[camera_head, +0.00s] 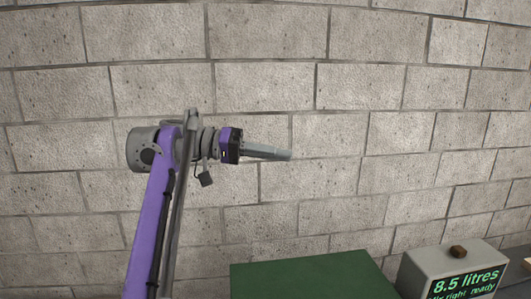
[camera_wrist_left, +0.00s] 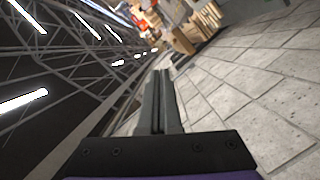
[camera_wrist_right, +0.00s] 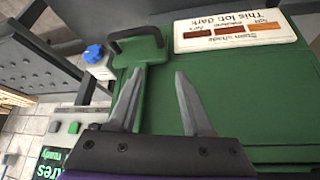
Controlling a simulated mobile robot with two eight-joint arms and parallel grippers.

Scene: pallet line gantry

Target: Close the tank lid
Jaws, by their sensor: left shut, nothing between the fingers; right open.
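A green panel, which looks like the tank lid (camera_head: 312,280), shows at the bottom of the head view. In the right wrist view green surfaces (camera_wrist_right: 265,100) fill much of the picture, with a black bar handle (camera_wrist_right: 137,38) near the top. I cannot tell how far the lid is open. My right gripper (camera_wrist_right: 159,72) is open in front of the green surface, its fingertips short of the handle and apart from it in the picture. My left gripper (camera_head: 290,155) is shut and empty, raised before the wall and pointing right; its closed fingers (camera_wrist_left: 160,75) show in the left wrist view.
A grey box (camera_head: 455,265) with a green-lettered display reading 8.5 litres stands right of the green panel. A shade card (camera_wrist_right: 240,27) lies on the green surface. A blue knob (camera_wrist_right: 93,53) is left of the handle. A block wall (camera_head: 330,120) stands behind.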

